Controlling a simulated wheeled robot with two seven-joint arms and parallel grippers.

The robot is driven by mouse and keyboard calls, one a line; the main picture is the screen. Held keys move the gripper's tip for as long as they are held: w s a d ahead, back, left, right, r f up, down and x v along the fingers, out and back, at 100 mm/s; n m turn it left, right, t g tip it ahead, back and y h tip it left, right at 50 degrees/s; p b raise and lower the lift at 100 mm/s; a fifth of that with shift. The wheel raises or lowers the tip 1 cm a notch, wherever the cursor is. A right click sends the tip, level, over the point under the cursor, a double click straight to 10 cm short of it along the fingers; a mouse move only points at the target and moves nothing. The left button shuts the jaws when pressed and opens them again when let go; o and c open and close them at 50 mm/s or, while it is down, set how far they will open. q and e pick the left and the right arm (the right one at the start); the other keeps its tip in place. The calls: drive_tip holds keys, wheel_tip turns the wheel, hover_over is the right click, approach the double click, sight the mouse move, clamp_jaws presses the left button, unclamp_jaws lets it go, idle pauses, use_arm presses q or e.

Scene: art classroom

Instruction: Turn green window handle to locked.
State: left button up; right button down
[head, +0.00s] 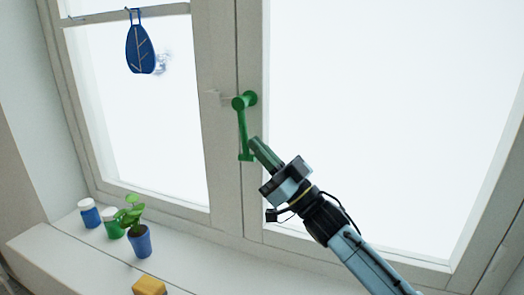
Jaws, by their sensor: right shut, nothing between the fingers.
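The green window handle (242,127) is on the frame between the two window panes. Its round hub is at the top, and its lever hangs down, tilted slightly. My right gripper (252,143) comes in from the lower right. Its fingers are shut with nothing between them, and their tips are at the right side of the lever's lower part. I cannot tell whether they touch it. My left gripper is not in view.
On the sill (190,262) at lower left stand a blue jar (89,215), a green jar (114,230) and a potted plant in a blue pot (140,243). A yellow block (150,286) lies nearer. A blue leaf ornament (140,50) hangs at the left pane.

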drive_tip(key=shift+w+a+f+y+b, duration=0.2)
drive_tip(key=shift+a+b, duration=0.15)
drive_tip(key=shift+b, duration=0.3)
drive_tip(key=shift+w+a+f+y+b, duration=0.1)
drive_tip(key=shift+a+y+b, duration=0.15)
drive_tip(key=shift+b, duration=0.4)
drive_tip(key=shift+a, duration=0.15)
drive_tip(key=shift+s, duration=0.1)
